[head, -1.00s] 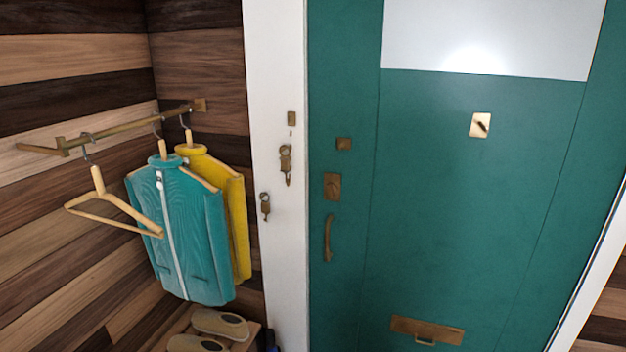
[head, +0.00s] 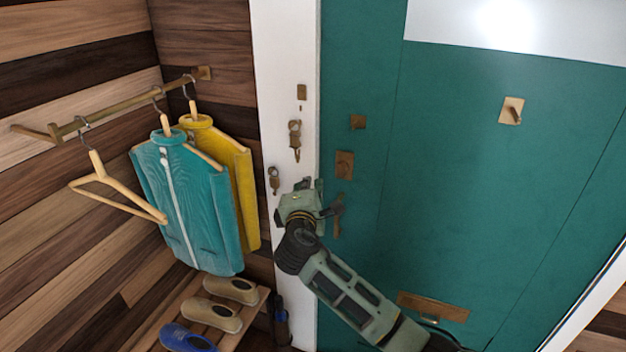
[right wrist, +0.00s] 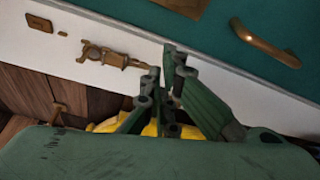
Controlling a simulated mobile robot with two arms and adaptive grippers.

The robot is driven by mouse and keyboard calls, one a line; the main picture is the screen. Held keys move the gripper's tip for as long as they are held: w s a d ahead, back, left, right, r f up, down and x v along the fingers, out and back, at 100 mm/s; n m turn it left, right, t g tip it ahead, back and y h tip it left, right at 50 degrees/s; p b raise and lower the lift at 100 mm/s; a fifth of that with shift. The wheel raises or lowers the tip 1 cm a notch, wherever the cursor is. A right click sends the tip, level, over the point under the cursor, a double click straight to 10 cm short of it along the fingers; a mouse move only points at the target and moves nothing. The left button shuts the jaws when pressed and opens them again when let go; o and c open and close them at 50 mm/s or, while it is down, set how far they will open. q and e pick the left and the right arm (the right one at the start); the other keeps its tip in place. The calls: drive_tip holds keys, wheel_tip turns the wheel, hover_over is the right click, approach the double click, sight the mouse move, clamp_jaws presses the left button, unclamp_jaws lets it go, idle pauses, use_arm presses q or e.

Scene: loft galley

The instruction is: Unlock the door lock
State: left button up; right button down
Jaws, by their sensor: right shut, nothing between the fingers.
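The green door (head: 440,190) stands closed in the head view. A pale brass plate with a slanted turn knob (head: 512,111) sits farther right on the door. My right gripper (head: 316,184) is shut and empty, in front of the door's left edge and frame, and partly covers the handle (head: 337,228). In the right wrist view its fingers (right wrist: 163,72) are near a brass latch (right wrist: 112,58) on the white frame, with a visible gap unclear. My left gripper is not in view.
Brass fittings (head: 295,138) hang on the white door frame (head: 284,60). A rail at left carries a teal jacket (head: 185,205), a yellow jacket (head: 240,180) and an empty hanger (head: 98,180). Shoes (head: 210,314) sit on a low rack. A mail slot (head: 433,306) is low on the door.

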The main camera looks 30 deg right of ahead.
sight(311, 164)
drive_tip(key=p+x, duration=0.1)
drive_tip(key=x, duration=0.7)
drive_tip(key=shift+w+d+p, duration=0.2)
drive_tip(key=shift+p, duration=0.1)
drive_tip(key=s+d+p, duration=0.1)
drive_tip(key=s+d+r+p, duration=0.1)
drive_tip(key=s, duration=0.1)
drive_tip(key=shift+s+d+p, duration=0.1)
drive_tip(key=shift+d+p, duration=0.1)
drive_tip(key=shift+p, duration=0.15)
drive_tip(key=shift+a+f, duration=0.1)
drive_tip(key=m+b, duration=0.1)
drive_tip(key=b, duration=0.1)
drive_tip(key=m+b, duration=0.1)
drive_tip(key=b, duration=0.1)
drive_tip(key=r+m+b, duration=0.1)
drive_tip(key=b, duration=0.1)
drive_tip(key=shift+s+d+t, duration=0.3)
drive_tip(key=shift+d+t, duration=0.1)
